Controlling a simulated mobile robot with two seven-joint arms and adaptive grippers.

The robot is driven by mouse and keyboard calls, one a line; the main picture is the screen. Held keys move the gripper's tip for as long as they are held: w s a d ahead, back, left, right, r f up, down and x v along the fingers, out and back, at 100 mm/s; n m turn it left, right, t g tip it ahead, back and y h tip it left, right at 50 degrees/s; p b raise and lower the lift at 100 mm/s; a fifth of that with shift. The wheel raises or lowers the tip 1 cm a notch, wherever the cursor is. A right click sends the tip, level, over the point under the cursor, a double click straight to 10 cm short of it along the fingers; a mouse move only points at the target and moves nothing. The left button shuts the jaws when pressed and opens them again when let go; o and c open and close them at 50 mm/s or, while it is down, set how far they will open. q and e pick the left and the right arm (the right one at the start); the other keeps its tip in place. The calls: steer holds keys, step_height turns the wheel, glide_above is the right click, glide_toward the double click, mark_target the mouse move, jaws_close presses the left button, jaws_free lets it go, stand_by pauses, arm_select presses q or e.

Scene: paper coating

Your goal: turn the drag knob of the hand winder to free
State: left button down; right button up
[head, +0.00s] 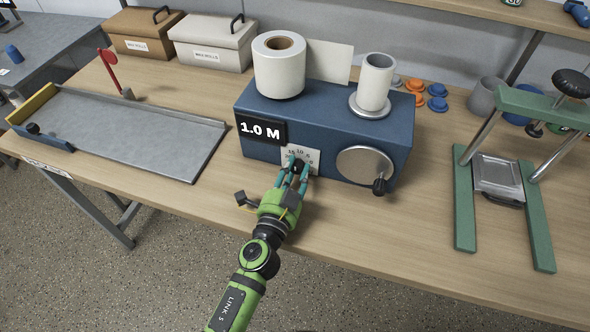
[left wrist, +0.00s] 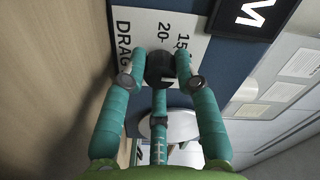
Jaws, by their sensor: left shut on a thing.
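The hand winder (head: 330,125) is a blue box with a black "1.0 M" sign, a paper roll (head: 279,70) and an empty core on a spindle (head: 375,85) on top. Its drag knob (head: 297,165) is small and black on a white dial plate (head: 313,156) on the front face. My left gripper (head: 296,172) has its teal fingers closed around the knob. In the left wrist view, the fingers (left wrist: 160,72) hold the black knob (left wrist: 160,67) over the plate marked "DRAG", 15 and 20. The fingers hide the knob's pointer and part of the scale. My right gripper is out of view.
A round crank disc (head: 364,166) with a black handle is right of the dial. A green frame press (head: 510,170) stands at the right. A grey tray board (head: 130,130) lies at the left, with two lidded boxes (head: 212,42) behind. The table front is clear.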

arm_select(q)
steer(key=shift+r+m, duration=0.1)
steer(key=shift+m, duration=0.2)
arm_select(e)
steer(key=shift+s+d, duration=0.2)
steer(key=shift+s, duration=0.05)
arm_select(q)
steer(key=shift+m, duration=0.5)
steer(key=m, duration=0.7)
steer(key=shift+d, duration=0.1)
steer(key=m, duration=0.4)
steer(key=shift+m, duration=0.3)
steer(key=m, duration=0.4)
steer(key=shift+m+p, duration=0.3)
steer(key=shift+p, duration=0.1)
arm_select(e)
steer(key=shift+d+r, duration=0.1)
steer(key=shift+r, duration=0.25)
arm_select(q)
steer(key=shift+m, duration=0.3)
steer(key=shift+f, duration=0.2)
steer(key=c, duration=0.9)
jaws_free()
steer(key=shift+c, duration=0.2)
